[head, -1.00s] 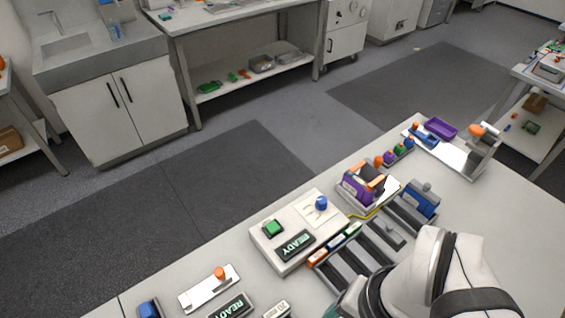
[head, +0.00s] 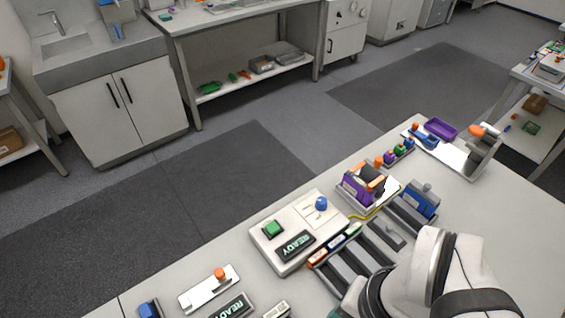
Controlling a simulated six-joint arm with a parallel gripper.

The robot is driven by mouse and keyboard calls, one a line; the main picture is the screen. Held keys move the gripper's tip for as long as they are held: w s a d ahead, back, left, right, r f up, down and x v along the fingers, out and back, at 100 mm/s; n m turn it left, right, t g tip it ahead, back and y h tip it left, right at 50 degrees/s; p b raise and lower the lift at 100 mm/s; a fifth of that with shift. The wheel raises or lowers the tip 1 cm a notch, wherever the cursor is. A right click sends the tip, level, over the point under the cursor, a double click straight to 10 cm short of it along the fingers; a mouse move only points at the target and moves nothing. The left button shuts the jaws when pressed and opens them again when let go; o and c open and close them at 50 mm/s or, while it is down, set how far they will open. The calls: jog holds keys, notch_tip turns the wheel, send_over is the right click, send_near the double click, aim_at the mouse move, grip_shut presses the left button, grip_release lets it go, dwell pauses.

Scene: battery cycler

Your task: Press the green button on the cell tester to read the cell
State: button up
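The cell tester, a pale box (head: 270,244), sits on the bench at lower middle. It has a green button (head: 273,228) at its left, a dark display reading READY (head: 295,245) at its front and a blue knob (head: 321,203) at its right. My white arm enters at the lower right, beside the dark slotted rack in front of the tester. My gripper is not visible; it lies below the frame or behind the arm. Nothing touches the green button.
A dark slotted rack (head: 352,272) with coloured labels stands in front of the tester. A purple and orange unit (head: 362,188) and a blue block (head: 421,198) stand to its right. A white plate with an orange knob (head: 219,273) and a second READY display (head: 232,307) lie at left.

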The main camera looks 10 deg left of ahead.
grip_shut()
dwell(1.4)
